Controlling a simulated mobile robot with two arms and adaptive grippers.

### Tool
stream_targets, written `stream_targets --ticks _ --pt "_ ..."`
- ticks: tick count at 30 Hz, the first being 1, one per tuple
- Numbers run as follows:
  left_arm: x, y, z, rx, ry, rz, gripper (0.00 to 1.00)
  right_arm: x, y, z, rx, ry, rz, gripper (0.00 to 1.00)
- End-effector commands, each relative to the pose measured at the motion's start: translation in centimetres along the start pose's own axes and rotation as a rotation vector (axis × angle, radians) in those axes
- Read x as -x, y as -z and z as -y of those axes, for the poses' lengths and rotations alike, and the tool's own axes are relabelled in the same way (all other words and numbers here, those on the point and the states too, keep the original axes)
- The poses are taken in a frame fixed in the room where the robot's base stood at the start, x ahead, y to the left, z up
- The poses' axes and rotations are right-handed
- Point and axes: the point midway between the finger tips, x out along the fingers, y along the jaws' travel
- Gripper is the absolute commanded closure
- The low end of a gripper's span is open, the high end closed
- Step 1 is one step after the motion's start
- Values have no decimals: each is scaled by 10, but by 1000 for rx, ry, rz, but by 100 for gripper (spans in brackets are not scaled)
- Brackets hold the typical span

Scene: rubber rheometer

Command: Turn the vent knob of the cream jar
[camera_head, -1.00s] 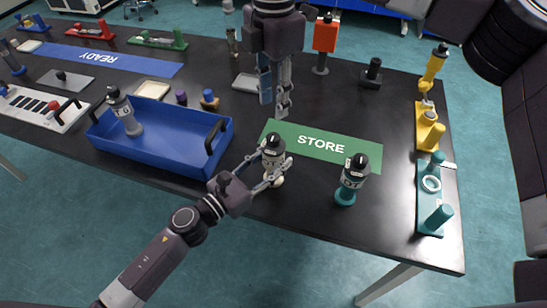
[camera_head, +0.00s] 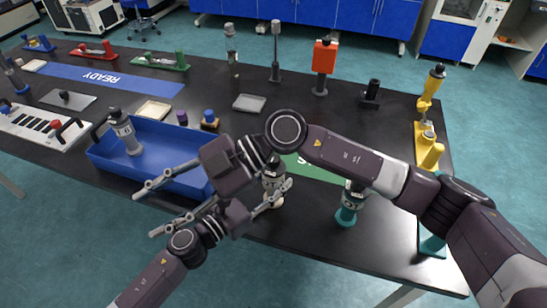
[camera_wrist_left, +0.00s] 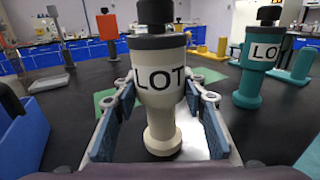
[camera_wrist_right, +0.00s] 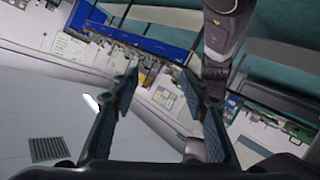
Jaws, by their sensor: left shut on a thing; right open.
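The cream jar (camera_head: 273,186), with a LOT label, stands upright near the table's front edge. My left gripper (camera_head: 276,190) is shut around its body; the left wrist view shows the jar (camera_wrist_left: 160,95) between the two finger pads. Its black vent knob (camera_wrist_left: 155,14) is on top, cut by that view's upper edge; in the head view my right arm largely hides the knob. My right gripper (camera_head: 145,212) is open and empty, pointing left, with its fingers over the front of the blue tray. The right wrist view shows its spread fingers (camera_wrist_right: 165,90) against the room, with no jar between them.
A teal jar (camera_head: 347,216) with a black top stands right of the cream jar. The blue tray (camera_head: 180,140), holding a grey jar (camera_head: 125,133), is to the left. My right arm covers much of the green STORE mat (camera_head: 318,170). Stands and fixtures line the back and right.

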Motion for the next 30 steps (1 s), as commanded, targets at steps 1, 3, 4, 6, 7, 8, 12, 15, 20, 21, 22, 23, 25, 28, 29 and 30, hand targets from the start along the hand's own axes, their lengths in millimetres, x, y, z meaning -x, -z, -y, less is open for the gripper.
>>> stream_targets --ticks 1,3,4,6,7,8,12,15,20,21,22,23,25,28,29,30 --pt "0 0 0 0 0 -1 90 -3 6 1 -11 -48 -53 59" --pt "0 0 0 0 0 -1 90 -4 15 -2 -18 -124 -115 59" --pt "0 0 0 0 0 -1 90 -3 18 -4 -21 -158 -139 59" --pt "0 0 0 0 0 -1 90 0 25 -8 -35 -240 -192 59" --pt "0 0 0 0 0 -1 90 2 27 -10 -41 -275 -213 59" --pt "0 0 0 0 0 -1 90 4 29 -12 -47 -312 -232 59" --pt "0 0 0 1 0 -1 90 21 32 -19 -86 -484 -301 59" --pt "0 0 0 1 0 -1 90 37 30 -22 -119 -610 -331 59" --pt "0 0 0 1 1 -1 90 69 16 -23 -186 -814 -345 59" --pt "0 0 0 1 1 -1 90 78 11 -22 -205 -864 -342 59" --pt "0 0 0 1 1 -1 90 84 7 -20 -220 -901 -339 59" --pt "0 0 0 1 1 -1 90 91 3 -18 -234 -938 -333 59" --pt "0 0 0 1 1 -1 90 106 -8 -13 -269 -1023 -315 59" --pt "0 0 0 1 1 -1 90 129 -26 -2 -325 -1139 -276 59" --pt "0 0 0 1 1 -1 90 136 -32 2 -341 -1173 -260 59" --pt "0 0 0 1 1 -1 90 145 -40 9 -366 -1216 -239 59"
